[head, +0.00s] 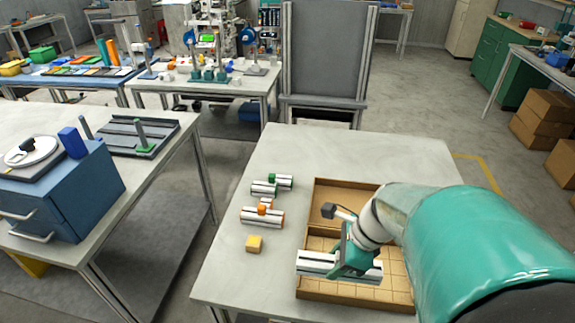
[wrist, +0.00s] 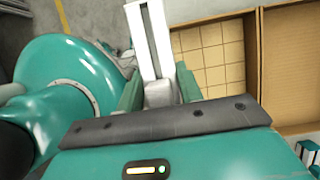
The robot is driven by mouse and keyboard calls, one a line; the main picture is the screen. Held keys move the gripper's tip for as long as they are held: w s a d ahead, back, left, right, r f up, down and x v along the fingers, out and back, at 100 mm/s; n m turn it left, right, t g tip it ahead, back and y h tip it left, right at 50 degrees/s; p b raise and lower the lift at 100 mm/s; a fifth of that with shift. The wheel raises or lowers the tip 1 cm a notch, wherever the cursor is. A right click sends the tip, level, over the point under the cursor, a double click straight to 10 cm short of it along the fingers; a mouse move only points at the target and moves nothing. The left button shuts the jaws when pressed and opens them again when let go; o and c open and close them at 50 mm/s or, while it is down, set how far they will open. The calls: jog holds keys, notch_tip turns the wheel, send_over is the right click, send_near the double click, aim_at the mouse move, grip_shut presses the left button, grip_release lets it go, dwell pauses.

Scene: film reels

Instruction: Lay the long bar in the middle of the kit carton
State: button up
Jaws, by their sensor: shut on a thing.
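My gripper (head: 350,262) is shut on the long bar (head: 316,263), a silver slotted profile. In the head view the bar lies roughly left to right over the front part of the kit carton, its left end near the carton's left wall. Whether it touches the carton cannot be told. In the wrist view the bar (wrist: 150,40) stands out between the fingers (wrist: 158,90), beside the carton's gridded section (wrist: 212,55). The open brown carton (head: 330,196) has a plain back section and a gridded front section. My arm hides its right side.
Left of the carton on the pale table (head: 300,150) are a short bar with a green piece (head: 273,182), a short bar with an orange piece (head: 262,214) and a yellow-orange block (head: 254,243). Another table with a blue drawer unit (head: 70,200) stands left across a gap.

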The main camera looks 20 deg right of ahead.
jog(key=w+d+f, duration=0.2)
jog(key=d+f, duration=0.1)
jog(key=w+d+f, duration=0.1)
jog(key=d+f, duration=0.2)
jog(key=d, duration=0.1)
jog(key=w+d+f, duration=0.2)
jog(key=d+f, duration=0.1)
jog(key=d, duration=0.1)
jog(key=shift+w, duration=0.35)
jog(key=shift+d+f, duration=0.15)
jog(key=shift+f, duration=0.05)
jog(key=shift+w+d+f, duration=0.1)
jog(key=shift+f, duration=1.5)
jog(key=shift+f, duration=0.1)
jog(key=o, duration=1.1)
jog(key=shift+o, duration=0.2)
